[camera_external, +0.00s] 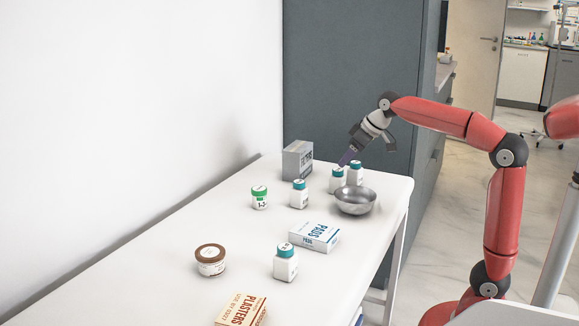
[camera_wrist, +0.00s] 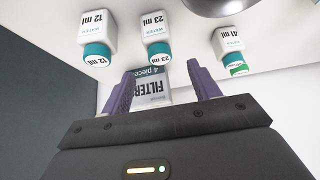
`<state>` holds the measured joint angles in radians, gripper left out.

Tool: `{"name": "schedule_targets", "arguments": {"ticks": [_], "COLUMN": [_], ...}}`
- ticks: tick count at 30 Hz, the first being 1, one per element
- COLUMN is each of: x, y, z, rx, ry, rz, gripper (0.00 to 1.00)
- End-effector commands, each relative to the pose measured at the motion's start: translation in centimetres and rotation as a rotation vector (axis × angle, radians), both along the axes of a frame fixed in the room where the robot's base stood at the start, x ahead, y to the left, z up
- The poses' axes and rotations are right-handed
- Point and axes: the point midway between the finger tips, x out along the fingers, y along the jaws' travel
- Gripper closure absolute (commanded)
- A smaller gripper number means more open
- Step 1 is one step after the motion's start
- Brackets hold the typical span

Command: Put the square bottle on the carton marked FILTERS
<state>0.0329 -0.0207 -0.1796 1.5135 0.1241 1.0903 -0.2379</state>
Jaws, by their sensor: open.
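The grey carton marked FILTERS (camera_external: 297,161) stands at the table's far end by the wall; it also shows between my fingers in the wrist view (camera_wrist: 152,89). Several white, square-bodied bottles with teal caps are on the table. The wrist view shows three, labelled 12 ml (camera_wrist: 98,27), 23 ml (camera_wrist: 157,25) and 41 ml (camera_wrist: 226,41). In the external view two stand near the bowl (camera_external: 336,182) (camera_external: 355,175), one left of them (camera_external: 299,196) and one nearer the front (camera_external: 286,266). My gripper (camera_external: 346,158) is open and empty, above and behind the pair by the bowl.
A metal bowl (camera_external: 355,200) stands at the right edge, close to the pair. A green-lidded jar (camera_external: 259,199), a PADS box (camera_external: 314,237), a brown-lidded jar (camera_external: 210,261) and a PLASTERS box (camera_external: 241,310) are also on the white table (camera_external: 175,238). A wall borders its left side.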

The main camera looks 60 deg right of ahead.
Motion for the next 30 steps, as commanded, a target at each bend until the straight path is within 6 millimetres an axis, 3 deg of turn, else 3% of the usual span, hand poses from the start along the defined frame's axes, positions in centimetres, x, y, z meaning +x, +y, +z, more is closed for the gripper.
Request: {"name": "schedule_targets", "arguments": {"ticks": [7,14,17,20,24,30], "x": [-1.5,-1.8,-3.3,-6.8,-13.1,-20.6], "y": [0.0,0.1,0.7,2.2,4.7,7.0], "z": [2.3,2.4,1.8,0.0,-4.3,-10.9], "rx": [0.0,0.001,0.01,0.024,0.035,0.022], "ry": [-0.001,0.001,0.005,0.016,0.035,0.059], "rz": [0.0,0.001,0.001,0.002,0.006,0.006], "gripper": [0.39,0.39,0.39,0.39,0.39,0.39]}}
